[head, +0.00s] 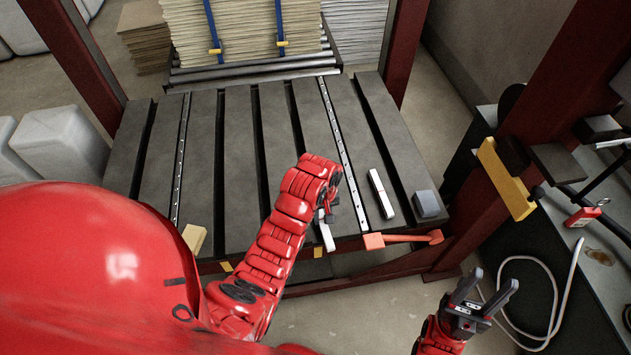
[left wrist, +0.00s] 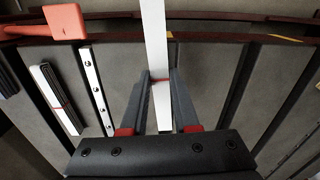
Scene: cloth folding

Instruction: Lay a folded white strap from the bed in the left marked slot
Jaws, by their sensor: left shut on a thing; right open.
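My left gripper (head: 327,212) is over the front part of the dark slatted bed (head: 237,150), right of its middle. It is shut on a folded white strap (head: 327,236); the left wrist view shows the strap (left wrist: 154,35) between the two fingers. Whether the strap touches the bed I cannot tell. A second folded white strap (head: 381,194) with a red band lies on the right part of the bed; it also shows in the left wrist view (left wrist: 56,98). My right gripper (head: 484,300) is open and empty, off the bed's front right corner. Yellow marks (head: 226,266) sit on the bed's front edge.
A grey block (head: 427,204) stands at the bed's right edge and a yellowish block (head: 194,238) at its front left. An orange-red handle (head: 374,241) lies along the front edge. Stacked sheets (head: 245,25) stand behind. The left-middle slats are clear.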

